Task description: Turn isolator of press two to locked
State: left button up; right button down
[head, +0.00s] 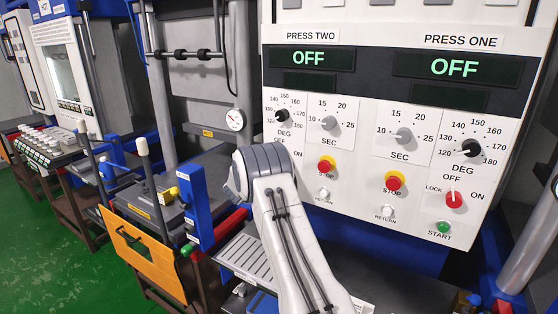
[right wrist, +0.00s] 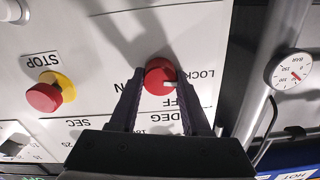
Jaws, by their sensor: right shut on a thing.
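The red isolator of press two (right wrist: 157,72) shows in the right wrist view, which sees the panel upside down. Its pale pointer is turned to the right of that view, on the side of the LOCK label. My right gripper (right wrist: 160,84) has its dark fingers on both sides of this knob and is shut on it. In the head view my right arm hides this isolator and the gripper. The press two display (head: 309,57) reads OFF. My left gripper is in neither view.
The press one isolator (head: 454,200) sits at the panel's right, below its display (head: 456,67), which also reads OFF. Close to the held knob are a STOP button (head: 326,164) and a DEG dial (head: 283,115). A pressure gauge (right wrist: 292,71) on a post stands beside the panel.

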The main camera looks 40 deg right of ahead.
jog(key=shift+f, duration=0.25)
jog(key=shift+c, duration=2.1)
grip_release()
jog(key=shift+a, duration=0.1)
jog(key=shift+o, duration=0.3)
jog(key=shift+r, duration=0.1)
jog(key=b+v, duration=0.3)
jog(key=v, duration=0.7)
jog(key=shift+a, duration=0.2)
jog(key=shift+s, duration=0.1)
